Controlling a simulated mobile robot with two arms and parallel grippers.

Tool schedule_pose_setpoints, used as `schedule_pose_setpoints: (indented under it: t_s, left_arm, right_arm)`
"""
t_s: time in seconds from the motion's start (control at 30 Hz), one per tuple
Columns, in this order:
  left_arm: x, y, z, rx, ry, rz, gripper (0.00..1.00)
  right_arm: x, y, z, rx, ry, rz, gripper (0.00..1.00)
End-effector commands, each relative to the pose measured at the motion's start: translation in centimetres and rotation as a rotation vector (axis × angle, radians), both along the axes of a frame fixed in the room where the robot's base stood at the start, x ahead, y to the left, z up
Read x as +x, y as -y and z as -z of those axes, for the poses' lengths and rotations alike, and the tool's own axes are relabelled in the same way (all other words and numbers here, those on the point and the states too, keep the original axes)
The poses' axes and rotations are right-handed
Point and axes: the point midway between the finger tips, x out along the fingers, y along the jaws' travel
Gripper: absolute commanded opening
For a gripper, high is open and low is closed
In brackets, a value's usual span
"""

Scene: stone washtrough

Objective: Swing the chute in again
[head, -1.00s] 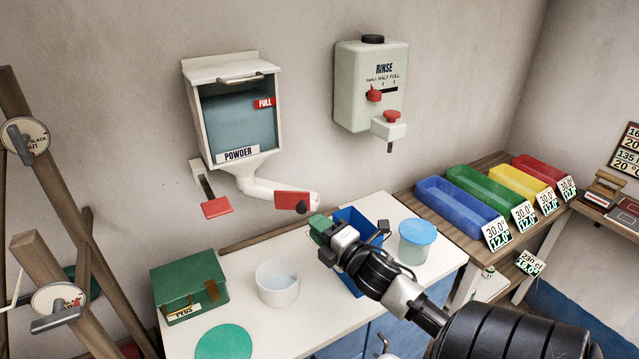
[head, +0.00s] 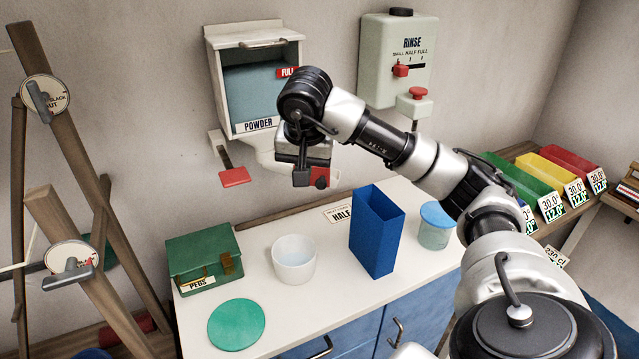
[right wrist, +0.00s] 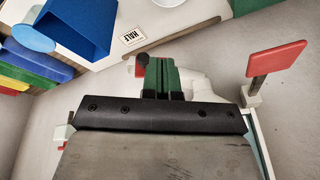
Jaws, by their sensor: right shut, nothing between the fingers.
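The powder dispenser (head: 257,90) hangs on the wall, with a white chute (head: 270,160) at its bottom. The chute's red plate (head: 319,160) and black knob (head: 320,182) show beside my right gripper (head: 302,178), which partly covers the chute. In the right wrist view, the shut green fingers of my right gripper (right wrist: 160,68) are in front of the white chute (right wrist: 198,85). The red plate and black knob (right wrist: 141,59) show just left of the fingers; I cannot tell whether they touch. My left gripper is not in view.
The counter below holds a white cup (head: 294,262), a tall blue container (head: 378,235), a green peg box (head: 204,262), a green disc (head: 236,324) and a blue-lidded jar (head: 435,228). A red-handled slide (head: 234,176) sticks out left of the chute. The rinse dispenser (head: 395,60) hangs to the right.

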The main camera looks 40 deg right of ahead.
Motion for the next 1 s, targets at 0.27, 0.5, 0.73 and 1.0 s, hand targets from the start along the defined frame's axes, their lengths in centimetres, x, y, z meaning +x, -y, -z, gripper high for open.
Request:
schedule_pose_setpoints:
  t_s: [0.27, 0.5, 0.73, 1.0]
  left_arm:
    - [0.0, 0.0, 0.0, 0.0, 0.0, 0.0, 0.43]
    - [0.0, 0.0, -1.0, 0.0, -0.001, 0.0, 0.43]
    - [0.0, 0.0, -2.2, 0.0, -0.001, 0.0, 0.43]
    - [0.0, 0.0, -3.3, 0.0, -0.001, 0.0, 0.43]
  right_arm:
    - [-0.3, 2.4, 0.0, -0.112, -0.021, 0.035, 0.0]
    - [0.7, 3.6, 4.4, -0.109, -0.023, 0.034, 0.0]
    - [2.0, 5.2, 8.0, -0.106, -0.016, 0.035, 0.0]
    - [3.9, 7.5, 8.3, -0.106, -0.014, 0.034, 0.0]
